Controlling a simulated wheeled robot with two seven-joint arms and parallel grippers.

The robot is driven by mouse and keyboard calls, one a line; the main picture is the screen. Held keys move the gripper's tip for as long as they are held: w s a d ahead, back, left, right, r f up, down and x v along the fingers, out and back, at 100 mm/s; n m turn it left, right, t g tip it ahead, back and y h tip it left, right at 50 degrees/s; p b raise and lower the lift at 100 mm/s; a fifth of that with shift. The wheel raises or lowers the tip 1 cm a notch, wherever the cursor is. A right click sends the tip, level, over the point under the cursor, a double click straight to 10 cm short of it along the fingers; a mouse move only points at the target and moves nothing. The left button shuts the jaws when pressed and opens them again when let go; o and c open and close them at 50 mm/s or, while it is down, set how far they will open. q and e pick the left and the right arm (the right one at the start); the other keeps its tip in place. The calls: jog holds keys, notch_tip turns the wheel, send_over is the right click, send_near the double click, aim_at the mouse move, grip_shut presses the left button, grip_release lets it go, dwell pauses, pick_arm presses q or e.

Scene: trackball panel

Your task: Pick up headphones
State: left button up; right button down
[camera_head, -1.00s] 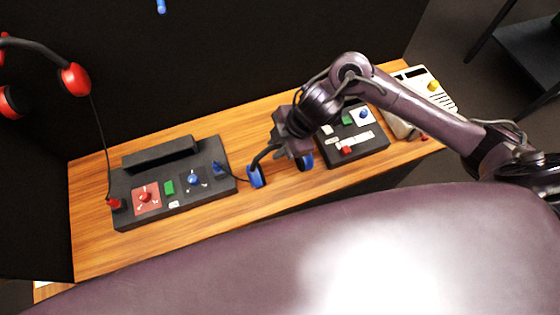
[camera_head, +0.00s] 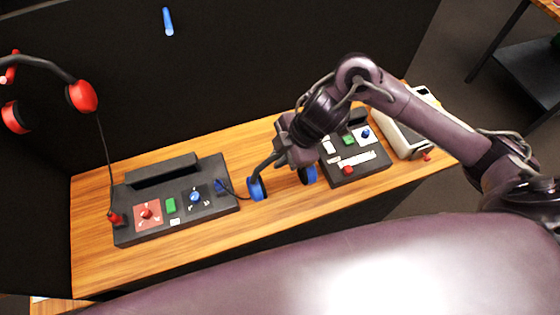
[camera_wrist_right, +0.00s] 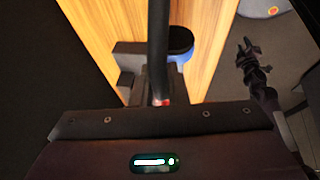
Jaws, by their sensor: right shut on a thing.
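The blue headphones have a dark headband and two blue ear cups (camera_head: 256,188). They hang from my right gripper (camera_head: 292,152), which is shut on the headband just above the table. In the right wrist view the dark headband (camera_wrist_right: 158,50) runs up from between the jaws, with a blue and black ear cup (camera_wrist_right: 181,42) beyond it. Red headphones (camera_head: 82,96) hang at the upper left, apart from my gripper. My left gripper does not show in the head view. A dark jointed arm, probably my left one, shows at the right of the wrist view, its jaws unclear.
A second panel (camera_head: 378,172) and a white device (camera_head: 402,140) are at the right. A black wall stands behind; a blue peg (camera_head: 168,21) sticks out.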

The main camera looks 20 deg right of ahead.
notch_tip(320, 180, up, 16)
jog(key=p, duration=0.3)
jog(key=shift+p, duration=0.3)
dwell(0.4)
